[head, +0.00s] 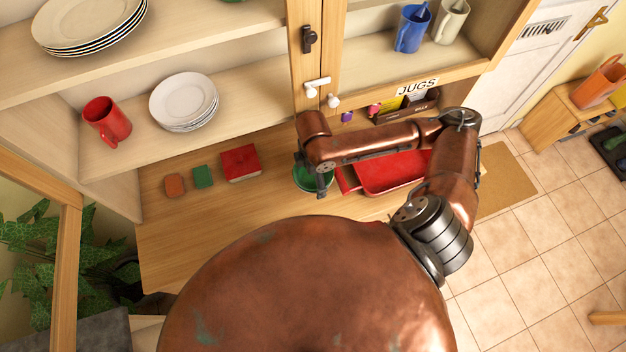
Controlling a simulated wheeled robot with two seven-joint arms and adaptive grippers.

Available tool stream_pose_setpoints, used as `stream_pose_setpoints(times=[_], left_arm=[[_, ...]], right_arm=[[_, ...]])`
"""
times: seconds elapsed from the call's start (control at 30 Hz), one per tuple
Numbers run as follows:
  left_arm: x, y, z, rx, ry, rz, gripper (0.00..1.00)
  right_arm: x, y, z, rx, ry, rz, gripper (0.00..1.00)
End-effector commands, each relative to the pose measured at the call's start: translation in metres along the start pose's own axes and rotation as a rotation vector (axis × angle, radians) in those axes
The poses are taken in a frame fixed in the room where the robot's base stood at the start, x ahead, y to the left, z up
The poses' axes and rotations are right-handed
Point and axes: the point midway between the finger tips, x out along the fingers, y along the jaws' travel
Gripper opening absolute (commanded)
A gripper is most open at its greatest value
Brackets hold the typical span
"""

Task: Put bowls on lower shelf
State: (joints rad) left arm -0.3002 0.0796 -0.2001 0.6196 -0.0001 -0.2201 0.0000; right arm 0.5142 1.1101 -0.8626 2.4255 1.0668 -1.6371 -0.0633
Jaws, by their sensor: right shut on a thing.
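A green bowl (313,182) is low over the wooden counter, near the middle of the head view. My right gripper (322,190) is shut on it, with the arm reaching in from the right. The wrist and forearm hide part of the bowl. I cannot tell whether the bowl touches the counter. The lower shelf (140,146) of the open cupboard is at the left and holds a stack of white plates (183,101) and a red mug (107,122). My left gripper is not in view.
An upper shelf (150,45) holds more plates (85,22). A red tray (395,172) lies right of the bowl. A red box (240,163), green sponge (203,177) and orange sponge (175,186) lie on the counter (220,215).

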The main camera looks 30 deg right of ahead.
Motion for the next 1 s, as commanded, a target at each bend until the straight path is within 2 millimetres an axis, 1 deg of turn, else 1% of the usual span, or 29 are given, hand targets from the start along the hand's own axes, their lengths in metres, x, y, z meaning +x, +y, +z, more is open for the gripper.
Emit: stream_pose_setpoints(times=[0.13, 0.23, 0.33, 0.73, 0.77, 0.87, 1.0], left_arm=[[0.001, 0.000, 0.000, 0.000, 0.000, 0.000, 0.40], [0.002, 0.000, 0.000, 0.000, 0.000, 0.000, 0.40], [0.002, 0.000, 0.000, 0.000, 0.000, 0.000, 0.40], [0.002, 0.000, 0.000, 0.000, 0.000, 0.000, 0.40], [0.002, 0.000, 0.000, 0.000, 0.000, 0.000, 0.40], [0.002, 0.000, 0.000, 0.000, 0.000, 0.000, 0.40], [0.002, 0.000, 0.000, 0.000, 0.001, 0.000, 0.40]], right_arm=[[0.010, 0.008, 0.003, 0.001, 0.000, 0.000, 0.55], [0.026, 0.006, 0.003, 0.000, 0.000, -0.003, 0.55], [0.037, 0.007, 0.003, 0.000, 0.001, -0.001, 0.55], [0.042, 0.007, 0.003, -0.001, 0.000, 0.001, 0.55], [0.042, 0.006, 0.003, 0.000, 0.000, -0.001, 0.93], [0.042, 0.006, 0.003, 0.000, 0.000, -0.001, 0.99], [0.042, 0.006, 0.003, 0.000, 0.000, -0.001, 1.00]])
